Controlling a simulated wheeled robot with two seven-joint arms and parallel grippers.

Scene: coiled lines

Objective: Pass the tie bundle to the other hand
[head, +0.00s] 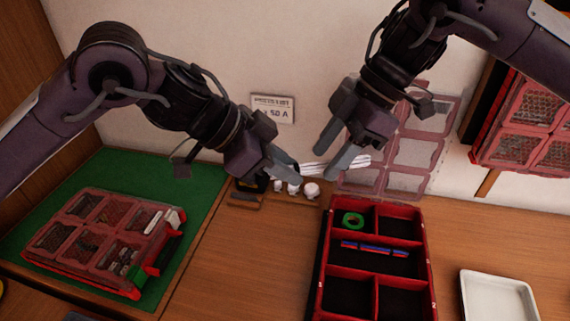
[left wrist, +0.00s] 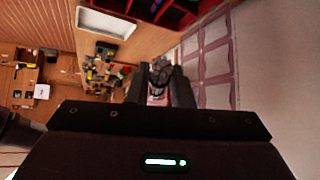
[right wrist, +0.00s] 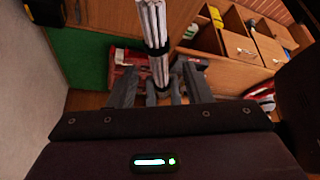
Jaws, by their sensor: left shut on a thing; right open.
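The tie bundle (head: 350,164) is a bunch of thin white strips, held in the air above the back of the table. My left gripper (head: 294,171) is shut on its left end in the head view. My right gripper (head: 332,160) is open, with its fingers pointing down around the bundle's right part. In the right wrist view the bundle (right wrist: 154,22) runs down between the open fingers (right wrist: 158,85), with a dark band around it. In the left wrist view the left fingers (left wrist: 160,78) are close together and hide most of the bundle.
A red open box (head: 322,265) with compartments stands below the grippers, holding a green roll and blue-red pieces. A red-lidded organizer (head: 75,245) lies on a green mat (head: 120,172) at left. A white tray (head: 497,298) is at right. Small white items (head: 311,190) stand near the wall.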

